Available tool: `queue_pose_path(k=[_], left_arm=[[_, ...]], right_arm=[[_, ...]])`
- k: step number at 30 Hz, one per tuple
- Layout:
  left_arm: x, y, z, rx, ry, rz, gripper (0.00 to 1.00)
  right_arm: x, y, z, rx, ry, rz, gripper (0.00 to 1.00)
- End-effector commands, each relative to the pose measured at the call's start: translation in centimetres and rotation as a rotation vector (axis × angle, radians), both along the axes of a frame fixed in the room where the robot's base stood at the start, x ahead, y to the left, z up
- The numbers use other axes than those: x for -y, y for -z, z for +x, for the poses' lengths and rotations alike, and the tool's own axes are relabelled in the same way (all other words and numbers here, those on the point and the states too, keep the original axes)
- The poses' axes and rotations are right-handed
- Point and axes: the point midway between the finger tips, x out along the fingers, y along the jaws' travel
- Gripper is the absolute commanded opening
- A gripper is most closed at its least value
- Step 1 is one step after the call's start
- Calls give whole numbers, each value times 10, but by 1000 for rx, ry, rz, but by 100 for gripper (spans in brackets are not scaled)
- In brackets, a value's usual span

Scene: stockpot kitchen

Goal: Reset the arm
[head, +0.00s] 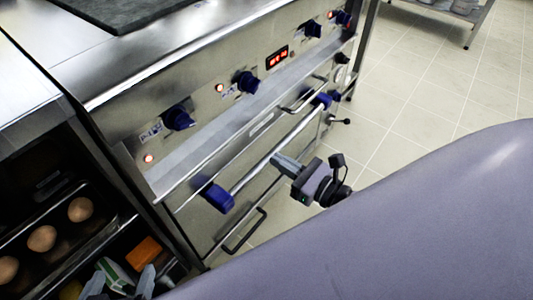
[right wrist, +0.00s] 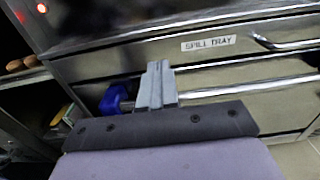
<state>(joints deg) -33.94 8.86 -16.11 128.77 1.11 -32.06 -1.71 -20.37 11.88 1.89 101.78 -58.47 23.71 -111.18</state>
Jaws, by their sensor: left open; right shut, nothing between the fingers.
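My right gripper (head: 280,160) is shut and empty, with its grey fingertips close to the long steel handle bar (head: 262,160) on the front of the range. In the right wrist view its two fingers (right wrist: 156,85) lie together and point at the range front, overlapping the bar (right wrist: 245,88). I cannot tell whether they touch it. My left gripper (head: 121,284) shows only as two grey fingertips at the bottom left edge of the head view. They are apart, beside the shelf; the rest of it is hidden.
The steel range front (head: 200,108) has blue knobs, red lights and a blue bar mount (head: 217,197). A spill tray label (right wrist: 208,44) sits above the bar. At left, an open shelf holds a tray of eggs (head: 42,238) and an orange block (head: 146,251).

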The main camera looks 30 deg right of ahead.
Motion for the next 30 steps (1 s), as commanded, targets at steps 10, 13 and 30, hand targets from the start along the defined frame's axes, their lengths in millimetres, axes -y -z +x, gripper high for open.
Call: queue_pose_path(k=[10, 13, 30], left_arm=[[1, -2, 2, 8, 1, -6, 91], [1, -2, 3, 9, 1, -6, 91], [1, 0, 1, 2, 1, -5, 91]], right_arm=[[15, 0, -36, 1, -1, 0, 0], [16, 0, -39, 0, 0, -1, 0], [8, -21, -33, -244, 165, 785, 0]])
